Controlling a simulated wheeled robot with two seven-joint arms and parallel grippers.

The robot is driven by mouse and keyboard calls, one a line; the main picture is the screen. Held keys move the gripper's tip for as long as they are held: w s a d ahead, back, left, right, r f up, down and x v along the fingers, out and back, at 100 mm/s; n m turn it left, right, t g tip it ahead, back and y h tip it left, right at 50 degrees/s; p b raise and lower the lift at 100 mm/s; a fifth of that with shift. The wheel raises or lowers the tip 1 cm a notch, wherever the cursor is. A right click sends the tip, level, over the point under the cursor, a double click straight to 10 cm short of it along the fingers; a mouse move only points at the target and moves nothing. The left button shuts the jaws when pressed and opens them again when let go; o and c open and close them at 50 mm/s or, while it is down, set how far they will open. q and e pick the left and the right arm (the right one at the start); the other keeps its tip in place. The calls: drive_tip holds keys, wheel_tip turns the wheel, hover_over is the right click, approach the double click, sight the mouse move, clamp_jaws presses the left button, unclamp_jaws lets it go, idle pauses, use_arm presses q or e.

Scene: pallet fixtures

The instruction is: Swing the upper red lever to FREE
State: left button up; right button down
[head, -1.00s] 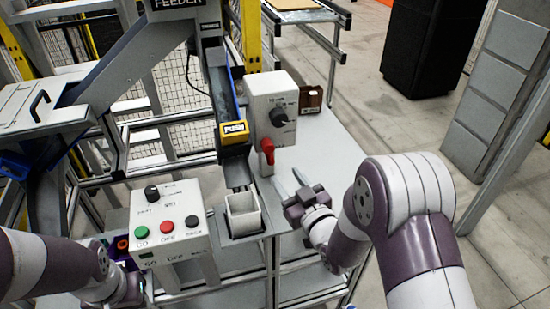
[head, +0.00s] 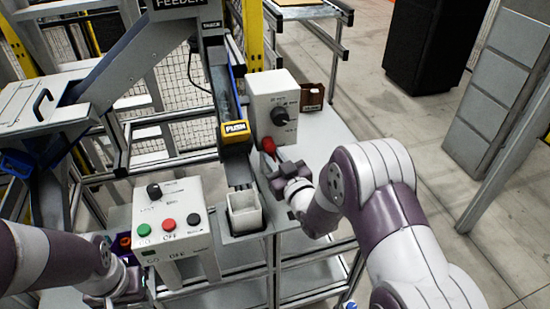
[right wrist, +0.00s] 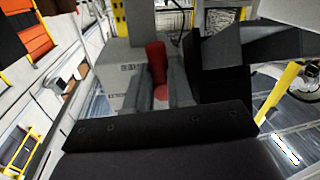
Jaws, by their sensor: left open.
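The red lever (head: 268,145) is low on the front of the white box (head: 270,95) with a black knob. In the right wrist view the red lever (right wrist: 156,62) stands between my right fingers, with a round red part lower in the gap. My right gripper (head: 272,162) is at the lever; its fingers are apart on either side of it, but whether they press on it cannot be told. The lever's lower end is hidden in the head view. My left gripper (head: 130,285) is at the lower left, open, away from the lever, its fingertips hard to see.
A control box (head: 168,215) with green, red and black buttons stands at the left. The chute with a yellow PUSH block (head: 235,132) is just left of the lever. A white square cup (head: 245,212) sits below it. The grey tabletop (head: 325,145) to the right is mostly bare.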

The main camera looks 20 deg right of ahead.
drive_tip(key=shift+a+f+m+b, duration=0.15)
drive_tip(key=shift+m+b, duration=0.25)
drive_tip(key=shift+b, duration=0.4)
drive_tip(key=shift+m+b, duration=0.35)
drive_tip(key=shift+m, duration=0.05)
drive_tip(key=shift+w+r, duration=0.1)
drive_tip(key=shift+r, duration=0.3)
drive_tip(key=c, duration=1)
unclamp_jaws()
drive_tip(key=shift+f, duration=0.1)
drive_tip(key=shift+s+f, duration=0.1)
drive_tip(key=shift+s, duration=0.4)
drive_tip(key=s, duration=0.4)
drive_tip(key=s+d, duration=0.1)
drive_tip(key=s, duration=0.2)
drive_tip(key=s+d+b, duration=0.1)
drive_tip(key=s, duration=0.3)
drive_tip(key=shift+s+d, duration=0.15)
drive_tip(key=shift+s, duration=0.2)
